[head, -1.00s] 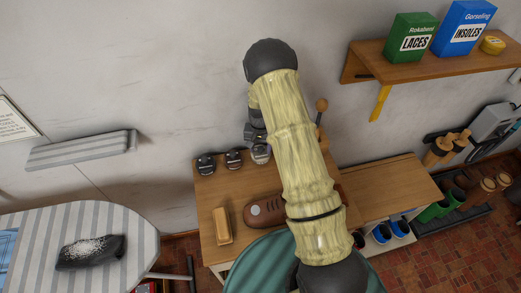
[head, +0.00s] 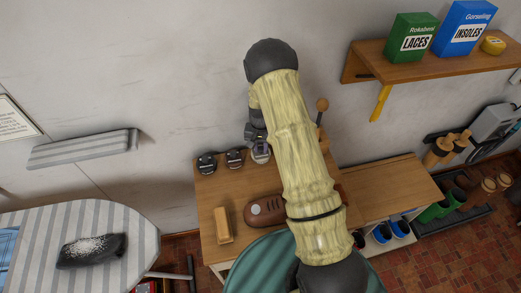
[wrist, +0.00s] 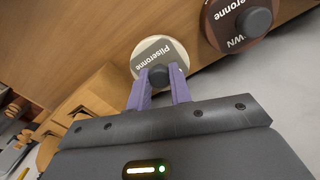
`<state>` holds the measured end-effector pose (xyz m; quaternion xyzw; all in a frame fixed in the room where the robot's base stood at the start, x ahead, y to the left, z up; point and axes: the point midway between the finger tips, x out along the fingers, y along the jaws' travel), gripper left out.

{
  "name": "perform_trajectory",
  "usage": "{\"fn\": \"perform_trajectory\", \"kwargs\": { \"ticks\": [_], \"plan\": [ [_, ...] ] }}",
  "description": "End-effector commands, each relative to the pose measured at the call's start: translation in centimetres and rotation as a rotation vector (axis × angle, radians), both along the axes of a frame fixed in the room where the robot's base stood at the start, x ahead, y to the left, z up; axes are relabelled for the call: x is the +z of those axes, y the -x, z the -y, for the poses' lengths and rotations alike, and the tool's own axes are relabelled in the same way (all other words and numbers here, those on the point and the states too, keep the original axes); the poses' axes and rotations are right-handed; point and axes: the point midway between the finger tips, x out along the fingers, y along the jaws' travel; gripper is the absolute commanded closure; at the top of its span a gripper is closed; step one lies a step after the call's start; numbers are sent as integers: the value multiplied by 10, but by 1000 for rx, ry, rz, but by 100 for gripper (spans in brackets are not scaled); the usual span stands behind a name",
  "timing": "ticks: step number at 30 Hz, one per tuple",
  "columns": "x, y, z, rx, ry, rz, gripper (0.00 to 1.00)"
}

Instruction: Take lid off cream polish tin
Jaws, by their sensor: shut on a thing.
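The cream polish tin (wrist: 146,50) is in the upper middle of the wrist view, with a pale round lid, a printed label and a dark knob (wrist: 159,75). In the head view the tin (head: 261,156) is the rightmost of three tins at the back of the wooden bench. My gripper (wrist: 160,80) has its purple fingers on both sides of the knob, shut on it. In the head view my gripper (head: 258,143) is just above the tin and partly hides it. I cannot tell whether the lid is raised off the tin.
A brown tin (wrist: 222,22) stands close beside the cream one; a black tin (head: 206,164) is farther left. A brown shoe (head: 265,211) and a yellowish block (head: 222,226) lie at the bench front. The wall is close behind. A wooden shelf (head: 440,65) hangs at right.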

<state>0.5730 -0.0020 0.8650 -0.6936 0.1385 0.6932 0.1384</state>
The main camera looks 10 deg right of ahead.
Motion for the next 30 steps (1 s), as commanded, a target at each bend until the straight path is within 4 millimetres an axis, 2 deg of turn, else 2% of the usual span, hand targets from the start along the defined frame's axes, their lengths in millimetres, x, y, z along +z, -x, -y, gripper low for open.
{"fn": "perform_trajectory", "kwargs": {
  "ticks": [8, 21, 24, 30],
  "plan": [
    [17, -1, 1, -2, 0, 3, 100],
    [91, -1, -2, 3, 0, 2, 100],
    [99, 0, -2, 2, 1, 2, 100],
    [100, 0, -1, 1, 1, 0, 100]
  ]
}}
